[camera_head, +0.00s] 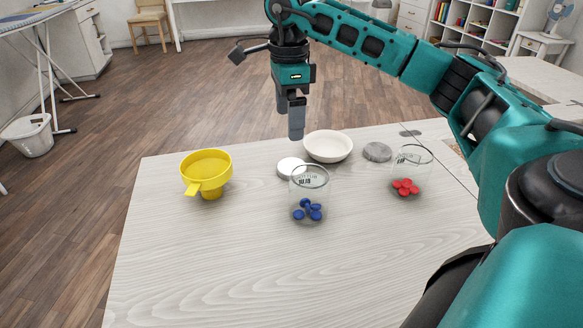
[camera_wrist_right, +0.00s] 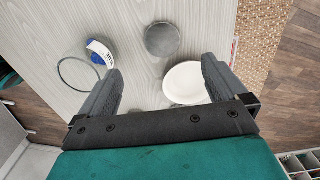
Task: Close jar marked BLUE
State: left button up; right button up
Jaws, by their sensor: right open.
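The clear blue jar (camera_head: 309,178) stands upright and uncovered, with several blue buttons at its bottom. In the right wrist view its round rim (camera_wrist_right: 60,73) and blue-and-white label show at upper left. A pale flat lid (camera_head: 290,168) lies on the table just behind and left of this jar; a grey disc in the wrist view (camera_wrist_right: 162,40) seems to be the same lid. My right gripper (camera_head: 297,133) hangs fingers-down above the table's far part, behind the lid and left of the bowl. In the wrist view its fingers (camera_wrist_right: 160,93) are apart and empty. My left gripper is out of view.
A white bowl (camera_head: 328,147) stands behind the blue jar. A second grey lid (camera_head: 377,152) and a clear jar with red buttons (camera_head: 412,164) are at right. A yellow funnel-like vessel (camera_head: 207,165) stands at left. The table's front (camera_head: 270,270) is clear.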

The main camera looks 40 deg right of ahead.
jog(key=b, duration=0.1)
send_over(290, 166)
notch_tip(290, 166, down, 6)
jog(key=shift+s+a+f, duration=0.1)
jog(key=shift+s+a, duration=0.05)
jog(key=shift+f, duration=0.2)
notch_tip(290, 166, down, 5)
jog(key=shift+b, duration=1.1)
jog(key=shift+f, duration=0.1)
jog(key=shift+c, duration=0.5)
